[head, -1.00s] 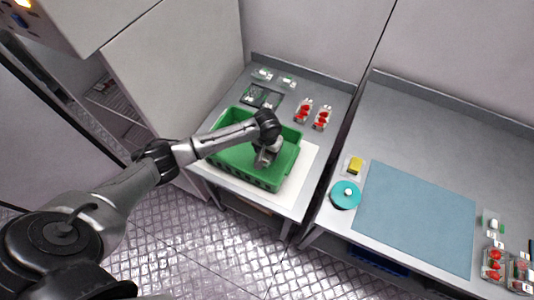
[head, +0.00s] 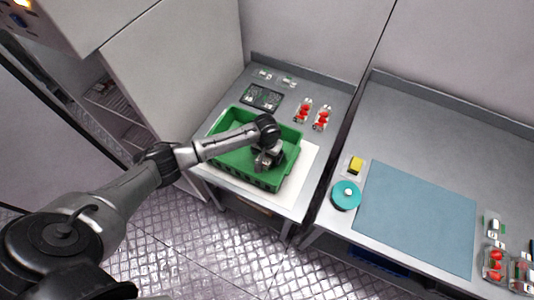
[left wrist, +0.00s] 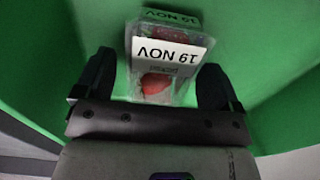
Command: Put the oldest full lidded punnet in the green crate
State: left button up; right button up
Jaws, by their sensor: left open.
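The green crate (head: 232,171) stands on the left counter. My left gripper (head: 267,160) is down inside it, and it shows open in the left wrist view (left wrist: 157,78). A clear punnet (left wrist: 168,72) with red berries and a white label lies between its spread fingers, inside the crate. The label reads "19 NOV" and appears upside down. Two more punnets with red contents, the left one (head: 303,113) and the right one (head: 322,119), stand on the counter behind the crate. Their labels are unreadable. My right gripper is not in view.
A dark tray (head: 261,97) and small pale items (head: 288,82) lie at the back of the left counter. The right counter holds a blue mat (head: 415,215), a teal round object (head: 346,195), a yellow block (head: 355,165) and more punnets (head: 495,262) at far right.

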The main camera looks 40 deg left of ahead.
pick_arm(q)
jog(key=shift+r, duration=0.1)
notch_tip(320, 180, up, 12)
jog(key=p, duration=0.2)
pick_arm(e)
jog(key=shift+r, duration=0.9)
